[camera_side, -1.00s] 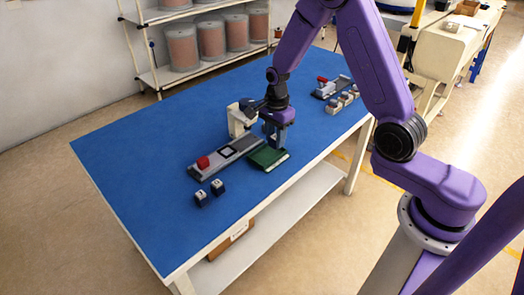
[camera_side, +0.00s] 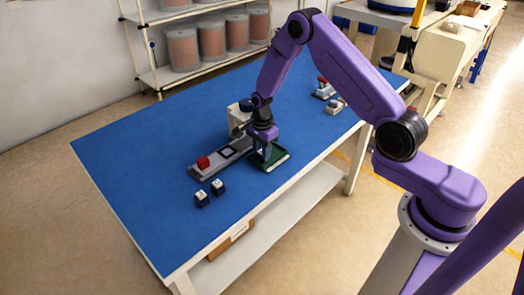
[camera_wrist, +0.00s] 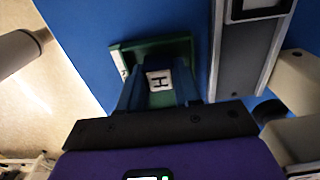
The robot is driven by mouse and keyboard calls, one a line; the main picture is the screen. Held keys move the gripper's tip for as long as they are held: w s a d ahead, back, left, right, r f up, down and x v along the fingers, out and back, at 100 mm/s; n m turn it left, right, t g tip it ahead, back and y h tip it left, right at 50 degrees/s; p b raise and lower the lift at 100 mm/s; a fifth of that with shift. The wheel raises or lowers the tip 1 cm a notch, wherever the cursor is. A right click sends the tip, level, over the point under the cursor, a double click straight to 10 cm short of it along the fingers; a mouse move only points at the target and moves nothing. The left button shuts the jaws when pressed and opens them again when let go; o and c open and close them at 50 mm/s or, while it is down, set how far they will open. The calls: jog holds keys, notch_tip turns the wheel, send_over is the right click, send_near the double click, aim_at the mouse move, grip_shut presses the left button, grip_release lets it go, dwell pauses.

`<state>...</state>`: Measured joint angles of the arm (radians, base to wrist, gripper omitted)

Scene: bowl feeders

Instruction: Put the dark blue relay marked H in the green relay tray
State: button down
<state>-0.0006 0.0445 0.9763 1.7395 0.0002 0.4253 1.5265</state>
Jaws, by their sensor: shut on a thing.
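The relay marked H (camera_wrist: 158,80) shows its white top with the letter H between my fingers in the wrist view; its body is mostly hidden. My gripper (camera_side: 262,155) is shut on it and points down over the green relay tray (camera_side: 279,161). The tray also shows in the wrist view (camera_wrist: 180,43), around and beyond the fingers. The relay looks low over or within the tray; I cannot tell whether it touches the floor of the tray. In the side view the fingers hide the relay.
A grey fixture (camera_side: 208,170) with a red block (camera_side: 203,162) lies along the tray's left side. Two dark relays with white tops (camera_side: 201,198) (camera_side: 217,187) stand on the blue table in front. A beige post (camera_side: 237,118) stands behind my gripper. The table's left part is clear.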

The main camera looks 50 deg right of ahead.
jog(key=shift+f, duration=0.15)
jog(key=c, duration=1.1)
grip_release()
jog(key=shift+o, duration=0.2)
notch_tip(320, 180, up, 12)
jog(key=s+a+r+n, duration=0.6)
jog(key=a+n, duration=0.1)
jog(key=n, duration=0.1)
jog(key=s+r+n, duration=0.3)
jog(key=s+n, duration=0.8)
jog(key=s, duration=0.4)
jog(key=s+r+n, duration=0.3)
jog(key=s+n, duration=0.8)
jog(key=s, duration=0.4)
jog(key=shift+r+n, duration=0.3)
